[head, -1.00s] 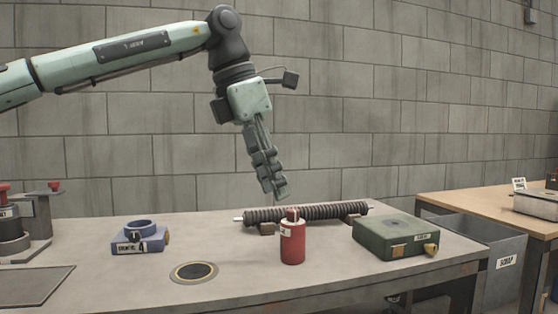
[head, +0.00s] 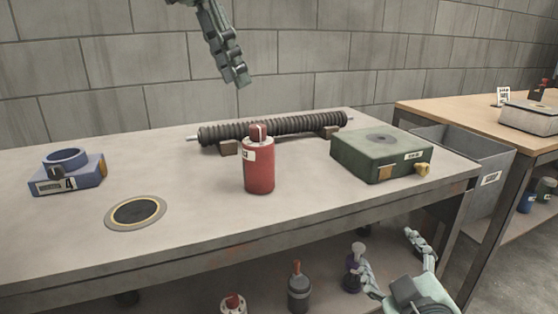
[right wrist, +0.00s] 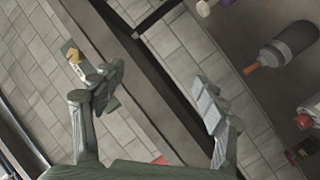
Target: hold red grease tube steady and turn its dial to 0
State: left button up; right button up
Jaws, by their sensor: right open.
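The red grease tube (head: 258,172) stands upright near the middle of the grey table, with a pale label high on its side. A red cap-like piece (head: 258,132) sits on its pale top; I cannot read any dial marks. My left gripper (head: 238,82) hangs above the back of the table, apart from the tube; its fingers overlap, so its opening is unclear. My right gripper (head: 394,262) is low at the bottom right, beside the table's front edge, below tabletop height. It is open and empty; its spread fingers show in the right wrist view (right wrist: 160,92).
A ribbed roller (head: 275,128) lies on blocks behind the tube. A green box (head: 375,157) is right, a blue block (head: 66,175) and black disc (head: 136,212) left. Bottles, one dark grey (head: 299,290), stand on the lower shelf. A grey bin (head: 470,160) stands beyond the right edge.

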notch_tip(320, 180, up, 20)
jog(key=w+a+n+t, duration=0.1)
jog(key=w+n+t, duration=0.1)
jog(key=n+t, duration=0.75)
jog(key=s+a+r+n+g+y, duration=0.4)
jog(key=a+n+y, duration=0.3)
jog(key=n+y, duration=0.6)
jog(key=s+a+r+n+g+y, duration=0.25)
jog(key=a+r+n+y, duration=0.45)
jog(key=n, duration=1.1)
jog(key=s+a+f+n+g+y, duration=0.3)
jog(key=a+n+g, duration=0.7)
jog(key=n, duration=0.6)
jog(key=n+t+h, duration=0.3)
jog(key=n+h, duration=1.1)
jog(key=n, duration=0.1)
send_near(259, 164)
jog(key=shift+m, duration=0.25)
jog(key=x, duration=0.5)
jog(key=shift+w+d+f, duration=0.1)
jog(key=shift+d+f, duration=0.1)
jog(key=shift+f, duration=0.05)
jog(key=shift+w+d+h, duration=0.2)
jog(key=shift+w+h, duration=0.1)
jog(key=x, duration=0.7)
jog(key=shift+w+a+f, duration=0.1)
jog(key=shift+w, duration=0.1)
